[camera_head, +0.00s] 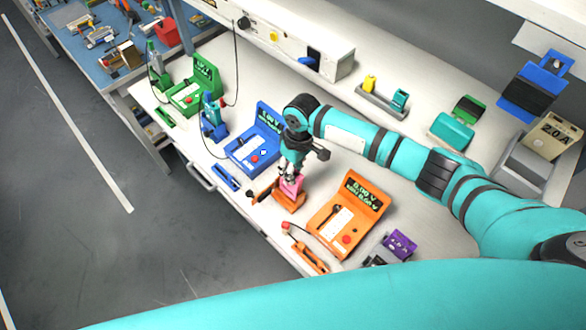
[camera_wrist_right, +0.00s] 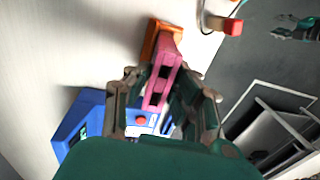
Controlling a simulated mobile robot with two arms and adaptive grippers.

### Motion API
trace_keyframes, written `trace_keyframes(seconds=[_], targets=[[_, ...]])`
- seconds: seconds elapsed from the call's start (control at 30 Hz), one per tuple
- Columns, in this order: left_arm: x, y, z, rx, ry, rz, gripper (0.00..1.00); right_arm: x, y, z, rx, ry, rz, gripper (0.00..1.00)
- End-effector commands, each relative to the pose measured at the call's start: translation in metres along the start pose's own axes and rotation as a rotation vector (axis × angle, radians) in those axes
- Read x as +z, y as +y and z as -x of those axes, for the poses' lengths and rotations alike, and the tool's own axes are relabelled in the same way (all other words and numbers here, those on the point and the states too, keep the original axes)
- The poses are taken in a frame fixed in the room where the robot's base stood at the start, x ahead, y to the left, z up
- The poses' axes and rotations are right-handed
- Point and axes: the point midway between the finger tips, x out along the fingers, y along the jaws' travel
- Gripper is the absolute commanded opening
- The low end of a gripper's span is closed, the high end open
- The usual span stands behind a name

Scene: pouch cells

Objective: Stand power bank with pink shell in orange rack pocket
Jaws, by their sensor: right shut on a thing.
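The pink-shelled power bank (camera_wrist_right: 167,77) is between the fingers of my right gripper (camera_wrist_right: 162,90), which is shut on it. In the head view the right gripper (camera_head: 290,174) points down, with the pink power bank (camera_head: 291,186) below it. The orange rack (camera_head: 268,192) is directly under and around the lower end of the power bank; it also shows in the wrist view (camera_wrist_right: 152,40) at the bank's far end. Whether the bank's lower end is inside the pocket or just above it, I cannot tell. My left gripper is not in view.
An orange tester (camera_head: 345,217) stands right of the rack. A blue tester (camera_head: 252,150) and a green tester (camera_head: 188,95) stand to the left. A purple item (camera_head: 400,243) lies near the front edge. A teal box (camera_head: 452,131) is at the back right.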

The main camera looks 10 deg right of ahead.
Motion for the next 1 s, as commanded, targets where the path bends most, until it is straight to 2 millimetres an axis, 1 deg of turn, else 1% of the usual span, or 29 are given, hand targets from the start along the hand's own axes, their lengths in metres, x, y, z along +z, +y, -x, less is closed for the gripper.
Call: trace_keyframes(seconds=[0.37, 0.4, 0.6, 0.87, 0.97, 1.0], targets=[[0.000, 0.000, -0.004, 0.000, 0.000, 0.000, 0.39, 0.000, 0.000, -0.009, -0.001, 0.001, 0.000, 0.00], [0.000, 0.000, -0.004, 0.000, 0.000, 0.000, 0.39, -0.001, 0.000, -0.008, -0.001, 0.001, 0.000, 0.24], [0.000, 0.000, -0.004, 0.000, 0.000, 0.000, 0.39, 0.000, 0.000, -0.008, 0.000, 0.001, 0.000, 0.49], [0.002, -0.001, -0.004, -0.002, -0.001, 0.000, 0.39, 0.000, 0.000, -0.008, 0.000, 0.000, 0.000, 0.49], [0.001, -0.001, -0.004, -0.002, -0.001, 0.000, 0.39, -0.001, 0.000, -0.001, 0.000, 0.002, 0.001, 0.49], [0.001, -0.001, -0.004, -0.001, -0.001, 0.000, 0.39, -0.001, 0.000, 0.004, 0.000, 0.003, 0.001, 0.49]])
